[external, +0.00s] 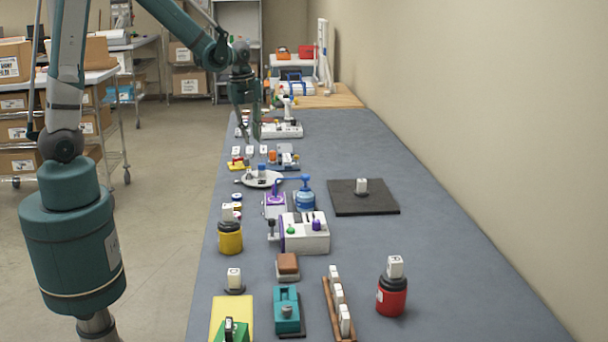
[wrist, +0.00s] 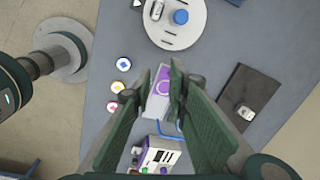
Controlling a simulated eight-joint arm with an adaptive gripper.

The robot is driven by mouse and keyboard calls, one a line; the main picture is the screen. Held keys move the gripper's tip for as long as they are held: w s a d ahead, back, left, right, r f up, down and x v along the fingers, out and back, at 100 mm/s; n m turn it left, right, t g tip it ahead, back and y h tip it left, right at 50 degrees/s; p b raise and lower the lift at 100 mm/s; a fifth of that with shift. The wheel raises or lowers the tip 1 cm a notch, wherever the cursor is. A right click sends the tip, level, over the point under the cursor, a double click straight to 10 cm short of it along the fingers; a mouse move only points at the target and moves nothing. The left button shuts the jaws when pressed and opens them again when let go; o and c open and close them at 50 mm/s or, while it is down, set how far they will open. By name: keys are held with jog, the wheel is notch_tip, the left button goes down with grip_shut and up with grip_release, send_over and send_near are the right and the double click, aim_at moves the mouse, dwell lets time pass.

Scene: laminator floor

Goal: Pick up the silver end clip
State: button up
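A small silvery piece (wrist: 157,10), which looks like the end clip, lies on a round white plate (wrist: 168,38) at the top of the wrist view. A blue round knob or cap (wrist: 181,17) is beside it. In the external view the plate (external: 262,183) sits mid-table, and the clip is too small there to make out surely. My gripper (external: 252,136) hangs above the table, pointing down, apart from everything. In the wrist view its green fingers (wrist: 169,68) are spread with a gap between them and nothing held. The plate lies ahead of the fingertips.
A purple-and-white device (wrist: 160,98) and a white machine (external: 304,233) stand near the plate. A dark mat (external: 363,204) bears a white block. The table right of the mat is clear.

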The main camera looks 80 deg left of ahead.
aim_at(249, 171)
jog(key=a+f+m, duration=0.1)
jog(key=a+f, duration=0.2)
jog(key=s+a+f+m, duration=0.1)
jog(key=a+f, duration=0.2)
jog(key=a, duration=0.1)
jog(key=s+a+f+m+g, duration=0.1)
jog(key=a+f, duration=0.2)
jog(key=shift+a+f+m+h, duration=0.25)
jog(key=shift+f+m+h, duration=0.15)
jog(key=shift+f, duration=1.3)
jog(key=shift+f, duration=0.15)
jog(key=shift+w+d+f, duration=0.1)
jog(key=shift+f, duration=2.35)
jog(key=c, duration=0.5)
jog(key=shift+o, duration=0.2)
